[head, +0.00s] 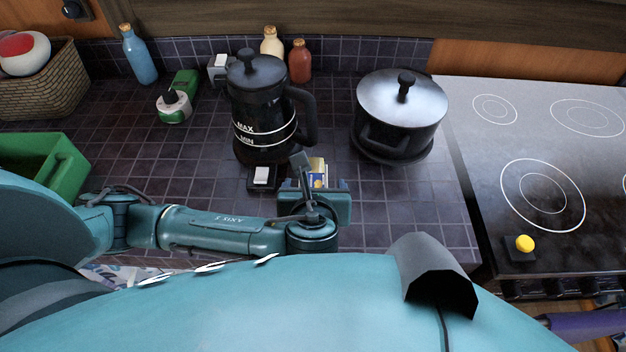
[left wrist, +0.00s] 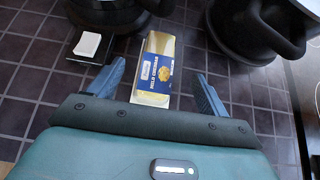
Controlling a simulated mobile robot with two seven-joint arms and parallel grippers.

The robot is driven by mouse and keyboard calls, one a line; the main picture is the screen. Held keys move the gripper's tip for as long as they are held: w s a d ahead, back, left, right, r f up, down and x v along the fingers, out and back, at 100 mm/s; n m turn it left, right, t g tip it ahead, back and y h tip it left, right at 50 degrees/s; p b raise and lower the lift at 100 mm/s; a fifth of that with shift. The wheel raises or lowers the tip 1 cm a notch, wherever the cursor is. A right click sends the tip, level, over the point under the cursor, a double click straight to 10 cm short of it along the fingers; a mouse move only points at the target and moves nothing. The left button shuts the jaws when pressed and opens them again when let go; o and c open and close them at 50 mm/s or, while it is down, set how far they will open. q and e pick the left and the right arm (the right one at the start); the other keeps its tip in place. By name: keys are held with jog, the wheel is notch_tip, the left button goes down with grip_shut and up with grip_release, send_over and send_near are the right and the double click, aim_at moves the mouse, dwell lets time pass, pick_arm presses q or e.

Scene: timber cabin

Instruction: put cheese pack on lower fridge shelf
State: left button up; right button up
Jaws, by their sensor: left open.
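The cheese pack (left wrist: 156,72) is a small yellow box with a blue label, lying on the dark tiled counter. In the head view it shows only in part (head: 318,174), behind my left gripper. My left gripper (left wrist: 160,85) is open, with one blue finger on each side of the pack's near end and a gap on both sides. In the head view the left gripper (head: 314,188) is over the counter in front of the black kettle. My right gripper is not in view. No fridge or fridge shelf shows.
A black kettle (head: 258,105) and a lidded pot (head: 400,115) stand just behind the pack. The stove (head: 550,150) is at the right, a green crate (head: 45,165) at the left.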

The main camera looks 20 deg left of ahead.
aim_at(313, 180)
pick_arm(q)
jog(key=shift+x, duration=2.8)
jog(key=shift+s+a, duration=0.15)
jog(key=shift+c, duration=0.2)
jog(key=c, duration=1.2)
jog(key=shift+c, duration=0.9)
